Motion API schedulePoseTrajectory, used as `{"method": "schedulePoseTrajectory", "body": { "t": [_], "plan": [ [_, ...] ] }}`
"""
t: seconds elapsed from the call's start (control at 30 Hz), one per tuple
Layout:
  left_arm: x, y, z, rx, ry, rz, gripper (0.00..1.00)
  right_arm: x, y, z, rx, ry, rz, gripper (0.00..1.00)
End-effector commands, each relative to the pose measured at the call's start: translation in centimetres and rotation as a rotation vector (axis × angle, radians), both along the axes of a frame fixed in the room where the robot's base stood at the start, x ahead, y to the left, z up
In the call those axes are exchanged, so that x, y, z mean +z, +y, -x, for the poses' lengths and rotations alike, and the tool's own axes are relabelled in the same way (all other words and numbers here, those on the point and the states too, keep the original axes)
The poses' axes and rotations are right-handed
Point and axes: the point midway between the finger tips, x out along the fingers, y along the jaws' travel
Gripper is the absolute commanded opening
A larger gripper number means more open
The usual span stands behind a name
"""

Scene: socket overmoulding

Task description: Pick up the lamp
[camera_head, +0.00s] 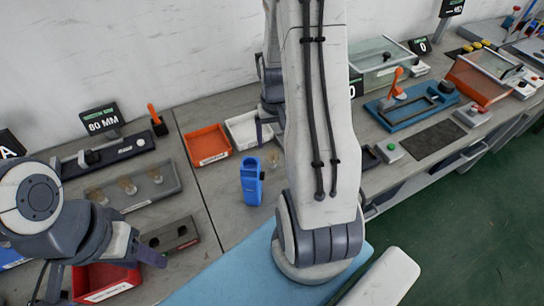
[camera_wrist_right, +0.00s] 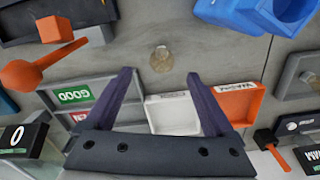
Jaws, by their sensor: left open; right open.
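A small clear lamp (camera_wrist_right: 162,58) lies on the grey bench in the right wrist view, centred just beyond the gap between my right fingertips. It also shows faintly in the head view (camera_head: 274,160), beside the blue holder (camera_head: 251,182). My right gripper (camera_wrist_right: 162,78) is open and empty, its two purple fingers spread either side of the lamp's line, apart from it. In the head view my right arm hides most of this gripper. My left gripper (camera_head: 100,270) is open at the lower left over a red bin (camera_head: 104,284). Several similar lamps sit in a grey tray (camera_head: 160,194).
An orange tray (camera_head: 207,144) and a white tray (camera_head: 232,126) stand behind the lamp. A green "GOOD" label (camera_wrist_right: 74,97) marks a dark bin in the right wrist view. A blue fixture (camera_head: 412,112) lies to the right.

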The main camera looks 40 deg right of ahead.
Motion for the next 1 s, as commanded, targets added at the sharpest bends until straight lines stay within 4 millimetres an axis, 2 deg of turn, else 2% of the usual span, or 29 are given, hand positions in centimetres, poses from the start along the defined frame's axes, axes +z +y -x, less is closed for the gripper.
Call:
{"method": "schedulePoseTrajectory", "body": {
  "t": [0.13,0.43,0.7,1.0],
  "plan": [
    [0.2,0.0,0.0,0.000,0.000,0.000,0.50,-2.5,0.1,0.1,0.001,0.005,-0.003,0.89],
    [0.8,0.0,0.0,0.000,0.000,0.000,0.50,-4.7,0.2,-0.2,0.002,0.004,-0.002,0.89],
    [1.6,0.0,0.0,0.000,0.000,0.000,0.50,-8.2,0.1,-0.5,0.001,0.004,-0.002,0.89],
    [1.6,0.0,0.0,0.000,0.000,0.000,0.50,-8.9,0.1,-0.6,0.002,0.000,0.000,0.89]
  ]
}}
